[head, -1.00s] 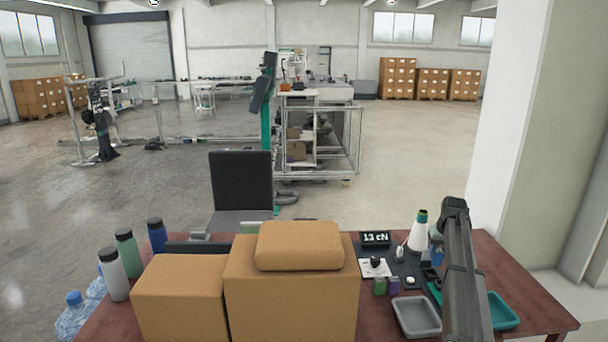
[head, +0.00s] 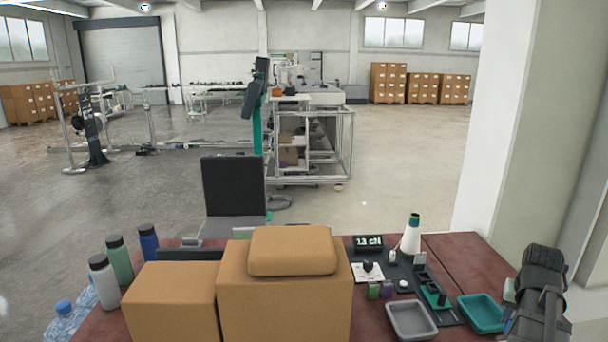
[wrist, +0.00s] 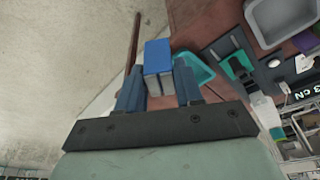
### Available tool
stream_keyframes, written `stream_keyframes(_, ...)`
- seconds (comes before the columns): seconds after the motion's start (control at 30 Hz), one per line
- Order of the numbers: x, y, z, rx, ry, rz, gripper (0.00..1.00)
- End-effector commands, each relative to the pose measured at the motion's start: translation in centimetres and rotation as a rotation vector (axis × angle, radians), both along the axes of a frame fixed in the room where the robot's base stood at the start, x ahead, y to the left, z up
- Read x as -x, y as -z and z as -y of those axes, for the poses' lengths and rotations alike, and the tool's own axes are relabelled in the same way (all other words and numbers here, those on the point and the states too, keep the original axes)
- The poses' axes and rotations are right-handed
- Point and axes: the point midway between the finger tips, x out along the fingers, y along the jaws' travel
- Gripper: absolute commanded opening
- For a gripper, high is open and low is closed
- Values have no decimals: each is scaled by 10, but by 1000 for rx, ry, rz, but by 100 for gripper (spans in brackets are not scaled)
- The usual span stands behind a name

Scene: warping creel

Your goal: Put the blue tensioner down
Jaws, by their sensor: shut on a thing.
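The blue tensioner (wrist: 158,57) is a small block with a bright blue top and greyer lower parts. In the wrist view it sits between the two fingers of my gripper (wrist: 159,82), which is shut on it. The brown table edge and pale floor lie beyond it. In the head view my arm is at the right end of the table, beside the teal tray. There the fingers and the tensioner cannot be made out.
A teal tray (head: 483,325) and a grey tray (head: 411,334) are at the table's front right. A dark mat (head: 404,272) carries a green fixture (head: 435,295), a white cone (head: 411,236) and a display (head: 368,242). Cardboard boxes (head: 284,305) fill the middle.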

Motion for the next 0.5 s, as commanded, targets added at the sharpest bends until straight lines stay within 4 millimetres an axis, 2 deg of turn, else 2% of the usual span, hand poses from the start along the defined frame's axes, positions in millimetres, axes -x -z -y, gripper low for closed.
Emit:
stream_keyframes(0.1,15,-7,18,1,39,1,0)
stream_keyframes(0.2,24,-9,28,0,60,-1,0)
stream_keyframes(0.5,31,-9,35,0,76,0,0)
